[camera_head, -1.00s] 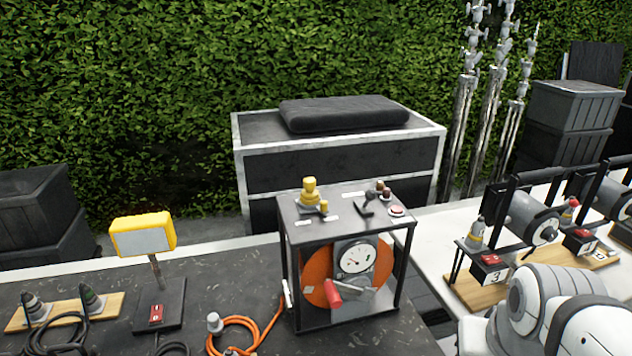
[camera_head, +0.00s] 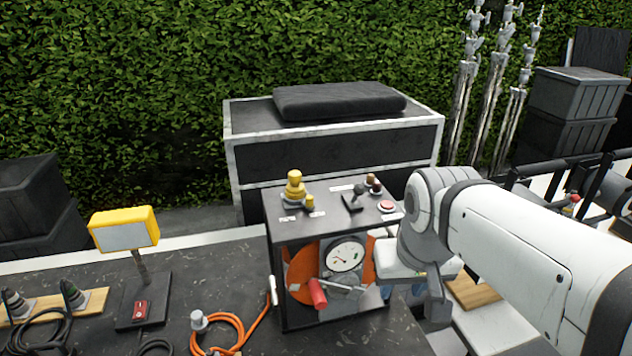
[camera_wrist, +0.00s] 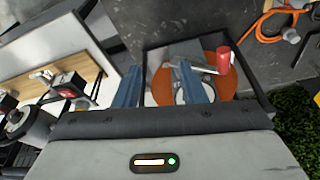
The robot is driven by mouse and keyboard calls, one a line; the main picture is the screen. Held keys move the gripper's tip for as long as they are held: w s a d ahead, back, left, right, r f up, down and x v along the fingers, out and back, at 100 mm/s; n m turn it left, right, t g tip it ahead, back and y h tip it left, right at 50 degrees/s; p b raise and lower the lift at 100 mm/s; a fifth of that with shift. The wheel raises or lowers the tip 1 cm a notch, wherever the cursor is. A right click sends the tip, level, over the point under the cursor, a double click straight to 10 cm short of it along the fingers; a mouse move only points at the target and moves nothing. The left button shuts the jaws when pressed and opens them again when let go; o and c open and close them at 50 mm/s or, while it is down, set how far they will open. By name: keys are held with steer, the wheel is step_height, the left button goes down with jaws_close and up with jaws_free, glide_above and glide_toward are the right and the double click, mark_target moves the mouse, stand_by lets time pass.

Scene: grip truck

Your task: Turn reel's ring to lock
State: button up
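The reel is an orange disc (camera_head: 300,272) inside a black open frame (camera_head: 280,262) on the dark worktop. I cannot tell which part is the ring. My gripper (camera_head: 391,264) is at the frame's right side, partly hidden by my arm. In the wrist view my two blue fingers (camera_wrist: 160,78) are apart, with nothing seen held between them. Beyond them show the orange disc (camera_wrist: 215,83) and red handle (camera_wrist: 223,60).
An orange cable (camera_head: 235,327) lies left of the frame, and a yellow lamp (camera_head: 125,229) stands farther left. A pale table with more gear is at right.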

steer(key=w+a+r+n+g+b, duration=0.1)
steer(key=w+a+r, duration=0.3)
steer(key=w, duration=0.3)
steer(key=w+a+r+n+g, duration=0.1)
steer(key=w+a+r, duration=0.25)
steer(key=w, duration=0.45)
steer(key=r+n+g, duration=0.1)
steer(key=r+n, duration=0.1)
glide_above(310, 196)
steer(key=shift+d+f+b, duration=0.1)
steer(key=shift+d+b, duration=0.05)
steer(key=shift+b, duration=0.2)
steer(key=shift+a+f, duration=0.1)
steer(key=shift+a, duration=0.1)
steer(key=shift+f, duration=0.3)
step_height(310, 196, down, 7)
steer(key=shift+r, duration=0.1)
steer(key=shift+c, duration=0.3)
